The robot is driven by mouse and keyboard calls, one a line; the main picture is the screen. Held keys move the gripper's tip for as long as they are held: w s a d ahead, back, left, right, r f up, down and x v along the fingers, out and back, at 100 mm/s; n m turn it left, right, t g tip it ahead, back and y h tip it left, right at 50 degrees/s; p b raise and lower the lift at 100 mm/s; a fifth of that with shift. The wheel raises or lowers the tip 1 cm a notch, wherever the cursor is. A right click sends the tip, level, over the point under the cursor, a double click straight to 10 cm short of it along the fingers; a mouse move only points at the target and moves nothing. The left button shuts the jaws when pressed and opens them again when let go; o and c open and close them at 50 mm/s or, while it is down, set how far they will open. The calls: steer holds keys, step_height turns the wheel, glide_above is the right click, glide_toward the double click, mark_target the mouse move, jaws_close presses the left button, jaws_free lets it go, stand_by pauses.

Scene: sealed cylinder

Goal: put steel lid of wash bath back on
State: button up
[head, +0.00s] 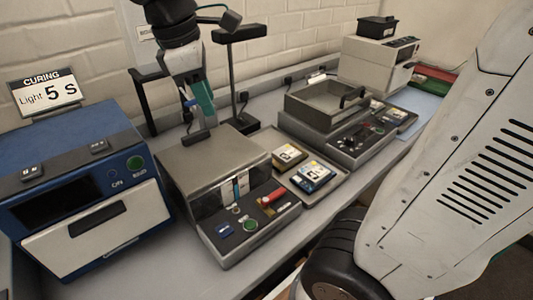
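A grey machine with a dark window and buttons (252,222) stands in the middle of the bench; it looks like the wash bath. A flat steel plate, apparently the lid (222,156), covers its top, with a dark bar-shaped handle (197,138) near the back edge. I cannot tell whether the plate is fully seated. My gripper (194,112) hangs over the back of this plate, close above the handle, with a teal part showing. Whether its fingers touch the handle or are open or shut is too small to tell.
A blue curing box (75,200) stands left, under a "Light 5 s" sign (45,94). A tray with two packs (313,175) lies right of the grey machine. Beyond it is a steel basin (325,104) on a control unit. A black stand (238,80) rises close behind my gripper.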

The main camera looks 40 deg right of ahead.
steer(key=s+d+f+m+y, duration=0.1)
steer(key=s+f+m, duration=0.2)
steer(key=s+m, duration=0.3)
steer(key=s+d+f+m+t+y, duration=0.1)
steer(key=s+f+m, duration=0.3)
steer(key=s, duration=0.5)
steer(key=shift+s+d+f+m+y, duration=0.25)
steer(key=shift+d+m+y, duration=0.2)
steer(key=shift+m, duration=0.55)
